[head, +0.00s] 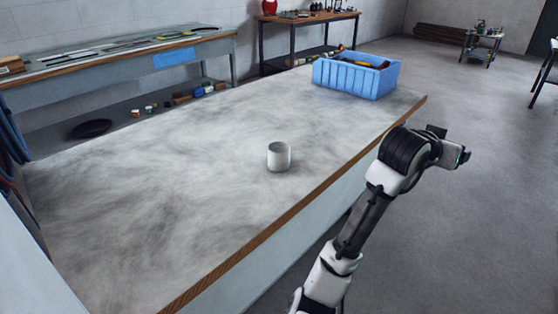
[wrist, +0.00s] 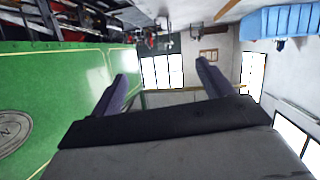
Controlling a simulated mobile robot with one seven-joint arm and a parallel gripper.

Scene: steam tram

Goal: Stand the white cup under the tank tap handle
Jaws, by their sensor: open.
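The white cup (head: 279,157) stands upright on the grey worktop (head: 140,190) in the head view, near the middle. It looks empty, and nothing touches it. My gripper (wrist: 163,72) is open in the wrist view, with no object between its two dark fingers. In the head view my gripper (head: 458,155) is at the end of my arm, to the right of the worktop's edge and well apart from the cup. I cannot make out the tank tap handle in either view.
A blue crate (head: 335,76) with items stands at the worktop's far right corner. Behind are a bench (head: 190,41) and a table (head: 300,18) with tools. Open floor (head: 470,230) lies right. In the wrist view a green panel (wrist: 60,85) with an oval plate fills the left.

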